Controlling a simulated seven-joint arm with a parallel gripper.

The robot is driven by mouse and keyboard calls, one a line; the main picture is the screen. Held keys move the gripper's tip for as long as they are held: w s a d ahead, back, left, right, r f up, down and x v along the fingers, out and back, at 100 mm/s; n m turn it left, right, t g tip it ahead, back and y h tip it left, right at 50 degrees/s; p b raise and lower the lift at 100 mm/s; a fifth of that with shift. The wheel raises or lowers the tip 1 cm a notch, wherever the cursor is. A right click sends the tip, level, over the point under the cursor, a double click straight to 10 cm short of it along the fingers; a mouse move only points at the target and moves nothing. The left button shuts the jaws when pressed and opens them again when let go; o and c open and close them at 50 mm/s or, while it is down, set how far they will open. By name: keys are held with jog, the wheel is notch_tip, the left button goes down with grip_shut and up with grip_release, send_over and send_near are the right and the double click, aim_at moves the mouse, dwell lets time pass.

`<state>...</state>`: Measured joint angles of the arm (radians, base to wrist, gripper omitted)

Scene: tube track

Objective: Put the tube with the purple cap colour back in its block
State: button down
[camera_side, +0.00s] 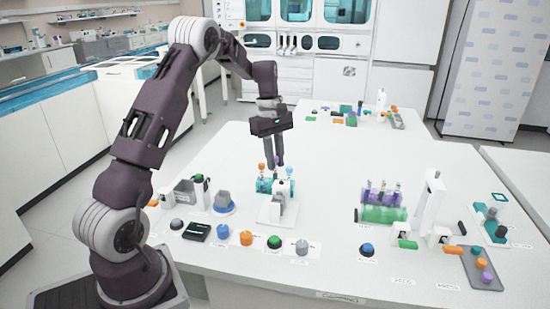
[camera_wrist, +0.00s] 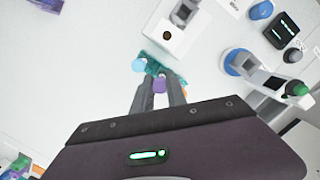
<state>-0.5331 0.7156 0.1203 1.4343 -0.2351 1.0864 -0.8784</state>
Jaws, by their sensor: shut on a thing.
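The tube with the purple cap (camera_wrist: 159,86) is between my fingertips in the wrist view; only its cap shows clearly. My gripper (camera_side: 275,163) points down and is shut on it, above a teal block (camera_side: 264,186) left of the table's middle. An orange-capped tube (camera_side: 262,168) and a light-blue-capped tube (camera_side: 289,169) stand at this block. The teal block (camera_wrist: 153,66) and the light blue cap (camera_wrist: 138,65) also show in the wrist view. I cannot tell whether the held tube's lower end is inside the block.
A white device (camera_side: 278,207) stands close in front of the teal block. Several coloured knobs line the front. The table between is clear.

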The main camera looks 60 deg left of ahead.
jog(key=shift+f, duration=0.4)
jog(key=shift+f, duration=0.25)
jog(key=c, duration=1.3)
grip_release()
jog(key=shift+o, duration=0.2)
notch_tip(320, 180, up, 7)
jog(key=a, duration=0.1)
